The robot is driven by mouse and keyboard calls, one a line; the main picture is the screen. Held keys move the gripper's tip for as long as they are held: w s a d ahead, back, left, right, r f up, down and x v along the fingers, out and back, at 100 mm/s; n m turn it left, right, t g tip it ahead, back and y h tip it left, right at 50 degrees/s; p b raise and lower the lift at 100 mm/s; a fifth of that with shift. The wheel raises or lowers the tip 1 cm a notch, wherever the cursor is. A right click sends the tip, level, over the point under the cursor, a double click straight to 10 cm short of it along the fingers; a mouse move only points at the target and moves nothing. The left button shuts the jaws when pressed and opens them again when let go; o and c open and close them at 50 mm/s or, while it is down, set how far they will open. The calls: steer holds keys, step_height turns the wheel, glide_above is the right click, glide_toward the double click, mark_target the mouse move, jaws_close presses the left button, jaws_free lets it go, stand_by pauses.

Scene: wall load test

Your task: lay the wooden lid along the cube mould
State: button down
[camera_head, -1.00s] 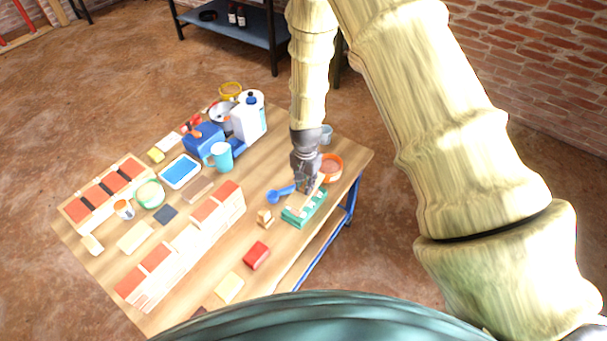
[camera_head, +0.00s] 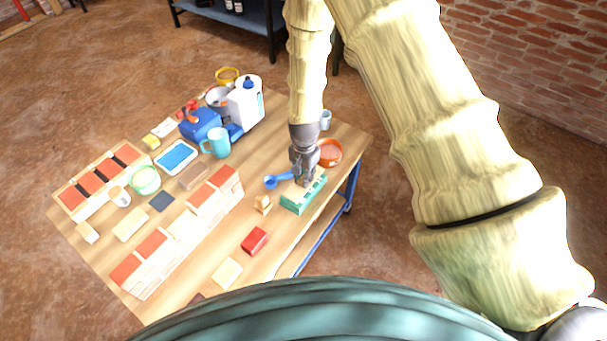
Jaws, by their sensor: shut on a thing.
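The green cube mould (camera_head: 296,207) stands near the right edge of the wooden table. My gripper (camera_head: 306,184) points down right over it. The gripper is shut on the pale wooden lid (camera_head: 294,190), which lies lengthwise over the mould's top, roughly in line with it. The fingers hide part of the lid. At this size I cannot tell whether the lid touches the mould or is slightly above it.
A blue scoop (camera_head: 277,181) lies left of the mould, and an orange bowl (camera_head: 330,153) stands behind it. A small wooden block (camera_head: 263,204) and a red block (camera_head: 254,240) are in front. A brick wall row (camera_head: 178,232) crosses the table's middle.

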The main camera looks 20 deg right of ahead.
steer(key=shift+f, duration=0.5)
steer(key=shift+f+b, duration=0.3)
steer(key=shift+f, duration=0.2)
stand_by(0.5)
steer(key=c, duration=1.3)
jaws_free()
step_height(320, 180, up, 12)
